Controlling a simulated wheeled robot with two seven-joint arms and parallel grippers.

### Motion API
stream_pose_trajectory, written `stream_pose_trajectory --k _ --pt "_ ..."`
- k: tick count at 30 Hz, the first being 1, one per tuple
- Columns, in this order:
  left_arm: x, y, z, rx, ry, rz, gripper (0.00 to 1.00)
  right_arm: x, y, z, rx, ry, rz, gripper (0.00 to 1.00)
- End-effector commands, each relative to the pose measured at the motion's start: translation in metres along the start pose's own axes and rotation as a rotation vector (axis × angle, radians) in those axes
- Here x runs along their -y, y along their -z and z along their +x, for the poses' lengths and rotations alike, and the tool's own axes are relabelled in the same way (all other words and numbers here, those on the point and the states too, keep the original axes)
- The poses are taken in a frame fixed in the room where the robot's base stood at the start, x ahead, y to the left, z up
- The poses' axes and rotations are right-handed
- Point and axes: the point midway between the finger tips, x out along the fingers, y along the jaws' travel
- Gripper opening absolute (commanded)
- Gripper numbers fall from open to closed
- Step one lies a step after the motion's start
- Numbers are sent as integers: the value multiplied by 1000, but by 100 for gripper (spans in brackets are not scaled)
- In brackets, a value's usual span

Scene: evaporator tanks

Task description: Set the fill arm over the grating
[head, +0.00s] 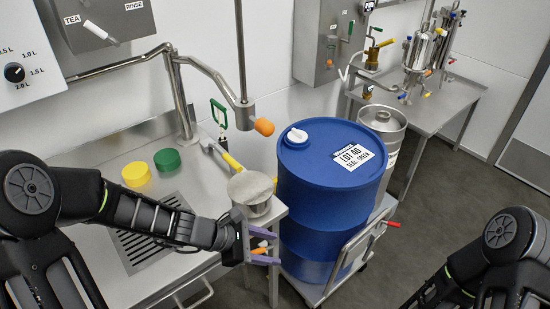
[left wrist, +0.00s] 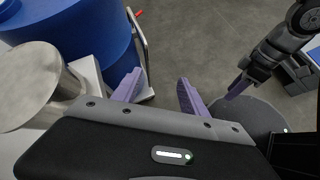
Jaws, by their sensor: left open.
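The fill arm (head: 212,75) is a bent steel pipe on a post at the back of the steel table. It reaches right and ends at an upright tube with an orange knob (head: 264,127), near the blue drum and away from the grating. The slotted grating (head: 136,246) lies in the table top at left, partly hidden by my left arm. My left gripper (head: 264,246) is open and empty, with purple fingers, off the table's right edge and well below the knob. My right gripper (left wrist: 238,88) shows small in the left wrist view; its jaws are unclear.
A blue drum (head: 331,190) stands on a cart right of the table. A round steel pot (head: 250,187) sits at the table's right corner. A second steel table (head: 440,100) stands at back right.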

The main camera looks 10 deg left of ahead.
Motion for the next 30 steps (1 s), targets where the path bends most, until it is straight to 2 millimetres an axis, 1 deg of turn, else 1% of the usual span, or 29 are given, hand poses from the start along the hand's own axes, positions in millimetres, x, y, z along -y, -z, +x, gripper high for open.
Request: stream_pose_trajectory --k 1,2,3,4,6,9,10,12,15,25,30 --pt "-42 -35 -32 108 -117 -106 51 0 0 -1 0 0 0 36" --pt "-63 -55 -50 181 -175 -168 51 0 0 -1 0 0 0 36" --pt "-88 -80 -75 276 -243 -232 51 1 0 -2 0 0 0 36" --pt "-103 -96 -93 340 -286 -270 51 1 0 -2 0 0 0 36" --pt "-129 -126 -130 468 -362 -327 51 1 0 -2 0 0 0 36" --pt "-148 -151 -164 580 -421 -365 51 1 0 -2 0 0 0 36" --pt "-151 -155 -171 602 -431 -371 51 1 0 -2 0 0 0 36" --pt "-156 -162 -181 633 -446 -380 51 1 0 -2 0 0 0 36" --pt "-158 -164 -185 647 -452 -384 51 1 0 -2 0 0 0 36" --pt "-159 -165 -182 644 -450 -382 51 1 0 -2 0 0 0 36" --pt "-166 -172 -171 644 -449 -382 51 1 0 -4 0 0 0 36"
